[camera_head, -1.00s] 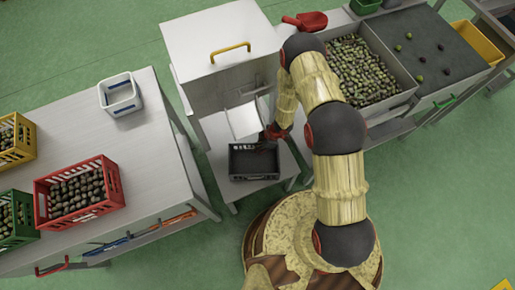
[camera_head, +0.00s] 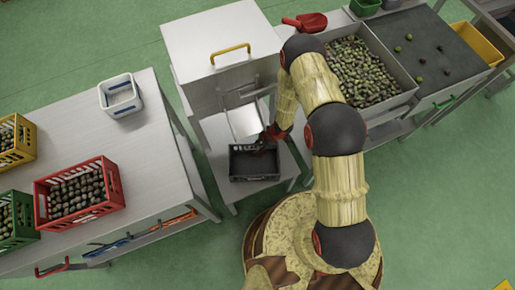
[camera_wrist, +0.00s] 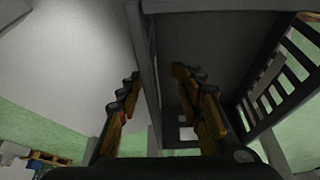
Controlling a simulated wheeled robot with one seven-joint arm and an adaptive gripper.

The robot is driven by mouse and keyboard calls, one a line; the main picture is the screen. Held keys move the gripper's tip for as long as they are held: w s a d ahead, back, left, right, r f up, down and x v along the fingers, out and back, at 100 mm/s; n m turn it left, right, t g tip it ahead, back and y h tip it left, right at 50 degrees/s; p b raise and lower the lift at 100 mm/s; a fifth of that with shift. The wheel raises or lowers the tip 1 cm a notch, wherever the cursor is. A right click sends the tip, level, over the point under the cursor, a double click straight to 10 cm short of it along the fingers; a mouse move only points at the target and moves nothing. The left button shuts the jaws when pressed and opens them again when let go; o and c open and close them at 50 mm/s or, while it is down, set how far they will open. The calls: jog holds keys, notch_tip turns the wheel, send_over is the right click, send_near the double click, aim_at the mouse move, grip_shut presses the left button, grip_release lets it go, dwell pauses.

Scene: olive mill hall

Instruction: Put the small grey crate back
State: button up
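The small dark grey crate (camera_head: 240,176) stands on a low metal stand under the chute of the metal machine. It looks upright and empty. My gripper (camera_head: 264,146) is at the crate's back right side, partly hidden by my wrist. In the wrist view my gripper (camera_wrist: 160,100) has its two fingers apart, with a grey crate wall (camera_wrist: 149,60) between them, closer to the left finger. A slatted side of the crate shows at the right there. I cannot tell whether a finger touches the wall.
The machine's pale chute (camera_head: 245,121) hangs close behind the crate. At left, a metal table (camera_head: 150,160) holds a white crate (camera_head: 120,96) and red, green and yellow crates of olives. Its right part is bare. An olive bin (camera_head: 400,98) stands at right.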

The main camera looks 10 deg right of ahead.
jog(key=p+v, duration=0.4)
jog(key=v, duration=0.8)
jog(key=shift+r, duration=0.1)
